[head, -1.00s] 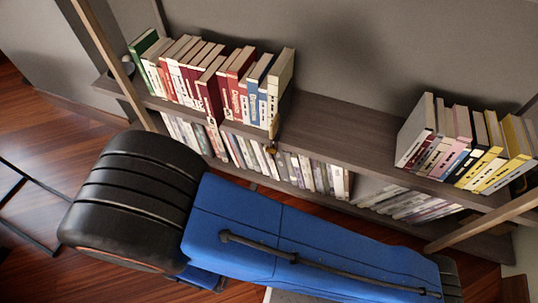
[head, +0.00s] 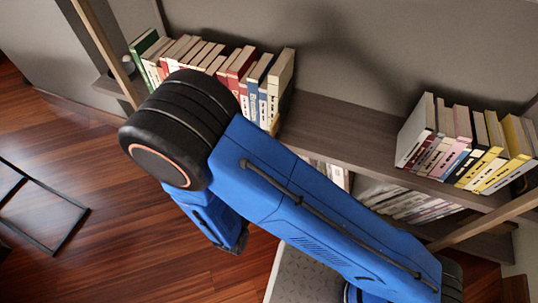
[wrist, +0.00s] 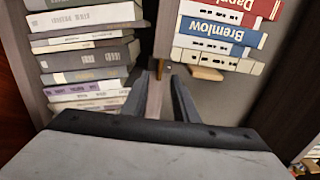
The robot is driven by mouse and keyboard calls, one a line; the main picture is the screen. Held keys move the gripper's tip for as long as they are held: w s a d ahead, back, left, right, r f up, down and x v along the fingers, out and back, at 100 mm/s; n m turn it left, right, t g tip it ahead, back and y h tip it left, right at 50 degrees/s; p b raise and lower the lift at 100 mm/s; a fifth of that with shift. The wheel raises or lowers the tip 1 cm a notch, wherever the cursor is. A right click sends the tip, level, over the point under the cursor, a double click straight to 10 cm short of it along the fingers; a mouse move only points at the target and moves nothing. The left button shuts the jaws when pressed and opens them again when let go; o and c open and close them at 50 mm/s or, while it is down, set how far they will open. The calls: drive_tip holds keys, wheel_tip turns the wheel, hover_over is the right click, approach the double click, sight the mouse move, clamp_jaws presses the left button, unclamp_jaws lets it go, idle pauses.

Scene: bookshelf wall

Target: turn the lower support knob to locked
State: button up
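In the wrist view my gripper (wrist: 160,100) is open, with its two dark fingers apart and nothing visible held between them. A small brass-coloured piece (wrist: 167,68), which may be the lower support knob, sits at the shelf board's front edge, just beyond the fingertips and roughly in line with the gap. A tan wooden piece (wrist: 205,72) sticks out to its right, by the upper books. I cannot read any locked marking or the knob's angle. In the head view my arm hides the gripper and the shelf edge there.
The shelf board (head: 335,125) carries upper books (head: 255,90) at left and more books (head: 465,150) at right. In the wrist view, grey lower-shelf books (wrist: 90,60) lie close left of the fingers. A wooden upright (head: 105,50) stands at far left. The floor (head: 110,190) at left is partly clear.

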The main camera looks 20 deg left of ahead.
drive_tip(key=shift+w+d, duration=0.15)
drive_tip(key=shift+w, duration=1.35)
drive_tip(key=shift+w+d, duration=0.1)
drive_tip(key=shift+w, duration=1.35)
clamp_jaws()
